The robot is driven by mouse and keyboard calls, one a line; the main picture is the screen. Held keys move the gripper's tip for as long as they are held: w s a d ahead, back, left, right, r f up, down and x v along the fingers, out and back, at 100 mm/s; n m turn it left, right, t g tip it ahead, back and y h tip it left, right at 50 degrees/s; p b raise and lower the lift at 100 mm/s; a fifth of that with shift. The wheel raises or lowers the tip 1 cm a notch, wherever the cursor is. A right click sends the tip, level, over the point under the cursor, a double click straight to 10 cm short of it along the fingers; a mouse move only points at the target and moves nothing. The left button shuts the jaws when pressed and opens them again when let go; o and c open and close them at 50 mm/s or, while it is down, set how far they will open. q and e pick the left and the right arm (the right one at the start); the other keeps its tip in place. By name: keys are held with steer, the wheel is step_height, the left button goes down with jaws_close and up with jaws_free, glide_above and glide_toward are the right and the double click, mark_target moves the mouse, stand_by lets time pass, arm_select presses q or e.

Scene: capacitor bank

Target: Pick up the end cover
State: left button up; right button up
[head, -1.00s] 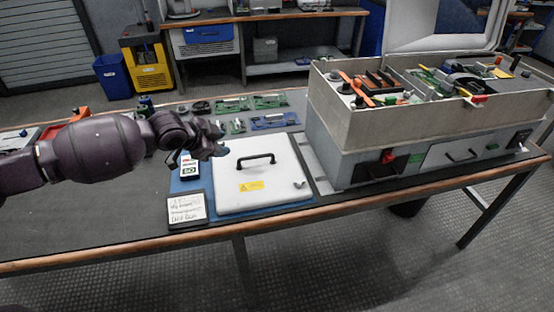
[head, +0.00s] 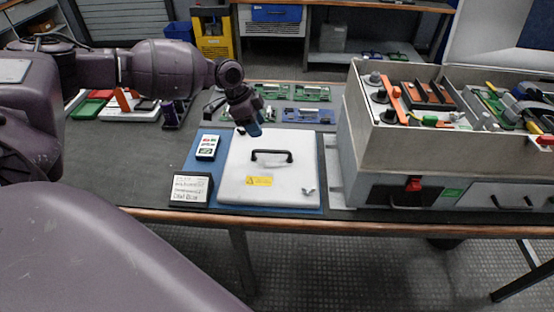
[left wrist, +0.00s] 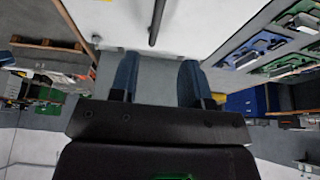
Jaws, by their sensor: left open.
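The end cover (head: 270,190) is a white square panel with a black bar handle (head: 271,156) and a yellow warning label. It lies flat on a blue mat (head: 203,148) on the bench. My left gripper (head: 253,129) is above the cover's far edge, behind and slightly left of the handle, pointing down. In the left wrist view its two blue fingertips (left wrist: 157,80) are apart with nothing between them. The handle (left wrist: 155,22) shows at the top of that view, beyond the fingertips and apart from them. My right gripper is not in view.
A large grey capacitor cabinet (head: 400,150) stands close on the right. The bench at left front is mostly clear.

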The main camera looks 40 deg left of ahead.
mark_target(271, 151)
arm_select(q)
steer(key=shift+d+f, duration=0.15)
steer(key=shift+f, duration=0.35)
steer(key=x, duration=0.4)
steer(key=shift+w+r+b, duration=0.1)
steer(key=shift+b, duration=0.3)
steer(key=shift+w+d+f, duration=0.15)
steer(key=shift+d+f, duration=0.05)
steer(key=shift+f, duration=0.3)
steer(key=x, duration=0.4)
steer(key=shift+s+d+f+b, duration=0.2)
steer(key=shift+d+f+b, duration=0.05)
steer(key=shift+f+b, duration=0.15)
steer(key=shift+r, duration=0.1)
jaws_close()
